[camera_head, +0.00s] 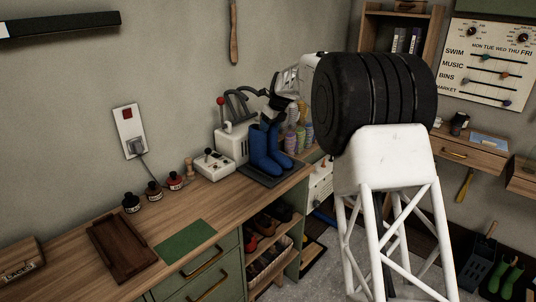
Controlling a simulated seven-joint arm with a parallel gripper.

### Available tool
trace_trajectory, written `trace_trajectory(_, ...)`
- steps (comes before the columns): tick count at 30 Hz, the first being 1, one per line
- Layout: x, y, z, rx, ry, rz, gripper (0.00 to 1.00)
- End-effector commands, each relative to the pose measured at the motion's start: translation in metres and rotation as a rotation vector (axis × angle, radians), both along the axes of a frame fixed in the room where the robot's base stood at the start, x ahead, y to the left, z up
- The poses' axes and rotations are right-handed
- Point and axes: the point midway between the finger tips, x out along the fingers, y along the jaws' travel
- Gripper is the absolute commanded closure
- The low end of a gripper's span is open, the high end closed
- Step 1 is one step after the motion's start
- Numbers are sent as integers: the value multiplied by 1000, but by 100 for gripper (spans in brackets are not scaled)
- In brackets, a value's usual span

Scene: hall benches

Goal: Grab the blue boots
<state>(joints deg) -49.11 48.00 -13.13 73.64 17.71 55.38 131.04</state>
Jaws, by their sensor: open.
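A pair of blue boots (265,150) stands upright, side by side, on a dark tray (268,181) near the right end of the wooden bench (215,192). My gripper (270,113) is open, just above the boot tops and pointing down. Its dark fingers are small and partly merge with the dark shapes behind, so I cannot tell whether they touch the boots.
A white lever machine (234,140) and a white control box (213,164) stand left of the boots. Several small bottles (153,190) stand along the wall. Colored spools (297,138) are behind, right of the boots. Green boots (506,276) are on the floor at lower right.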

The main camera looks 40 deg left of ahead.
Motion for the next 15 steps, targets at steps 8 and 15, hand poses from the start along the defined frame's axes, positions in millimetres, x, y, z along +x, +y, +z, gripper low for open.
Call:
trace_trajectory(8, 0, 8, -20, 0, 0, 0, 41)
trace_trajectory(15, 0, 9, -21, 0, 0, 0, 41)
